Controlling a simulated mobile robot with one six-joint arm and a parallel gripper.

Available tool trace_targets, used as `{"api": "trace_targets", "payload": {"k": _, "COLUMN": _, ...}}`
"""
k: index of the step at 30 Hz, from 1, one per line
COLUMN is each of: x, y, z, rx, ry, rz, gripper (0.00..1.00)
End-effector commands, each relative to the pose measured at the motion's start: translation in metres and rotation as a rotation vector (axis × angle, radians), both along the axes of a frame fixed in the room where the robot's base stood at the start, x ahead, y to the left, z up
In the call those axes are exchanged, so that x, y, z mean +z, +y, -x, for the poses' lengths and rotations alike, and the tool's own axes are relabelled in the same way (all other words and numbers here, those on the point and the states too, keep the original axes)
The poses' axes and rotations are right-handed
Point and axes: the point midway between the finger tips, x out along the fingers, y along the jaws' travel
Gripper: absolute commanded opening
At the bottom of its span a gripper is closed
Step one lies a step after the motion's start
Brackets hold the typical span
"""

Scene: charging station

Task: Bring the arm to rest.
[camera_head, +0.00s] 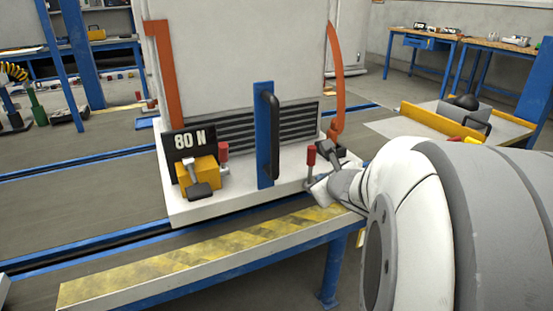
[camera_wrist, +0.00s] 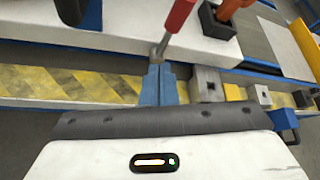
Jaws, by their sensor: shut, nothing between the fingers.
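My gripper (camera_wrist: 157,68) shows in the wrist view with its two blue-grey fingers together and nothing between them. Its tips are close to the foot of a red-handled lever (camera_wrist: 179,16); I cannot tell whether they touch it. In the head view, my white and grey arm (camera_head: 410,195) fills the lower right and hides most of the gripper. A red-handled lever (camera_head: 311,156) stands at the right end of the station's white base (camera_head: 225,206), just left of my arm.
An "80 N" sign (camera_head: 188,141) stands behind a yellow block (camera_head: 196,171). Workbenches (camera_head: 470,45) stand behind.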

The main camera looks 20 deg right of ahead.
Motion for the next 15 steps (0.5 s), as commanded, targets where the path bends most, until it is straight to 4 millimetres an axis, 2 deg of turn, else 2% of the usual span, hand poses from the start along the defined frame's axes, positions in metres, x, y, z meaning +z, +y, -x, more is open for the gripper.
{"api": "trace_targets", "payload": {"k": 10, "x": 0.002, "y": 0.000, "z": 0.000, "rx": 0.002, "ry": 0.001, "rz": 0.003, "gripper": 0.00}}
{"api": "trace_targets", "payload": {"k": 13, "x": 0.015, "y": 0.009, "z": -0.001, "rx": 0.049, "ry": 0.008, "rz": 0.036, "gripper": 0.00}}
{"api": "trace_targets", "payload": {"k": 15, "x": 0.033, "y": 0.023, "z": -0.002, "rx": 0.127, "ry": 0.020, "rz": 0.091, "gripper": 0.00}}
